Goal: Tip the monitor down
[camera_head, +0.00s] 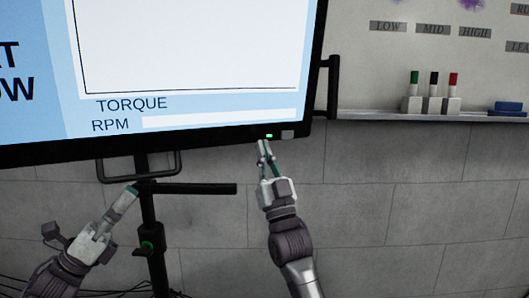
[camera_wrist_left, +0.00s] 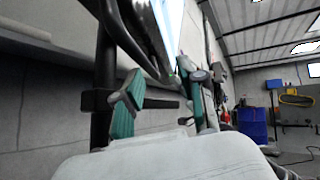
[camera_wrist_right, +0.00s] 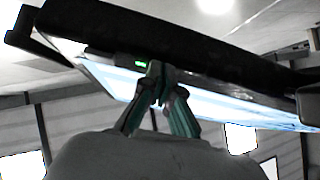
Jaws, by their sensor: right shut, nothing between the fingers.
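The monitor (camera_head: 205,134) is a large black-framed screen at the upper left of the head view, its lower edge showing TORQUE and RPM fields. It stands on a dark pole (camera_head: 152,225), with a loop handle (camera_head: 140,180) beneath its frame. My right gripper (camera_head: 263,146) is shut and empty, its tips at the lower right frame beside a green light; I cannot tell whether they touch. The right wrist view shows these tips (camera_wrist_right: 158,80) against the monitor's underside (camera_wrist_right: 200,40). My left gripper (camera_head: 133,191) is open beside the pole, below the handle; its fingers show in the left wrist view (camera_wrist_left: 158,95).
A dark horizontal bar (camera_head: 195,188) sticks out right from the pole. A whiteboard ledge (camera_head: 385,115) holds several markers in blocks and a blue eraser (camera_head: 508,107). Cables lie at the lower left. Space right of my right arm is clear before the grey wall.

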